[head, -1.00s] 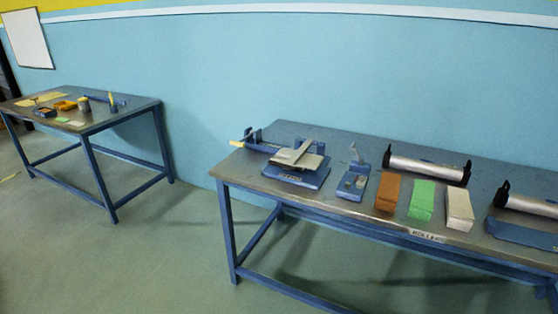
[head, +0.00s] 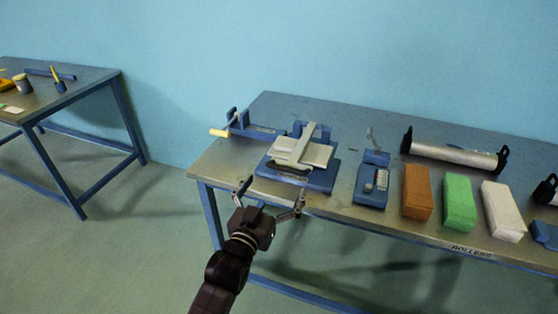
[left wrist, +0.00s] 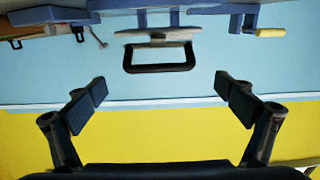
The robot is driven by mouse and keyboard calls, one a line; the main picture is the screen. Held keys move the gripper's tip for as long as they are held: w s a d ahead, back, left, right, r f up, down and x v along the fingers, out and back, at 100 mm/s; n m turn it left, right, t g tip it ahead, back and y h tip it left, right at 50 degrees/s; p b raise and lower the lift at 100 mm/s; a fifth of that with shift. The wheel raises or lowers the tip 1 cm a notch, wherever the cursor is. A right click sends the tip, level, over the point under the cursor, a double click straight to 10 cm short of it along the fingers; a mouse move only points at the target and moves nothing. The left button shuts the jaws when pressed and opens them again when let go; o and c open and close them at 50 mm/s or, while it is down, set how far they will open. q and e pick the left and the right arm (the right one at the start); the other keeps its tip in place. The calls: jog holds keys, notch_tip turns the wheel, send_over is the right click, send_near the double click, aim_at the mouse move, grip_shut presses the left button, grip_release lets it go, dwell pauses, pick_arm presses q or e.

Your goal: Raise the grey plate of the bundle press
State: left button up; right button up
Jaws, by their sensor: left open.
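The bundle press stands near the left end of the bench, with a blue base (head: 322,182) and a light grey plate (head: 318,155) with a bar across it. In the left wrist view the plate (left wrist: 150,36) shows nearly edge-on, with a dark loop handle (left wrist: 160,69) on it. My left gripper (head: 272,194) is open and empty at the bench's front edge, in front of the press. In the left wrist view the handle lies between and beyond the open fingers (left wrist: 160,88), apart from them. My right gripper is not in view.
A blue tool with a yellow handle (head: 218,132) is left of the press. A small blue device (head: 372,185), brown (head: 417,192), green (head: 458,203) and white (head: 503,211) blocks and a silver roller (head: 455,155) are to the right. Another table (head: 85,85) stands far left.

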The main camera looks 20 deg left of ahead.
aim_at(286, 167)
pick_arm(q)
jog(key=shift+w+d+r, duration=0.15)
jog(key=shift+w, duration=0.25)
jog(key=w, duration=0.5)
jog(key=shift+w+d, duration=0.1)
jog(key=shift+w, duration=0.25)
jog(key=shift+w+p, duration=0.3)
jog(key=shift+w, duration=0.05)
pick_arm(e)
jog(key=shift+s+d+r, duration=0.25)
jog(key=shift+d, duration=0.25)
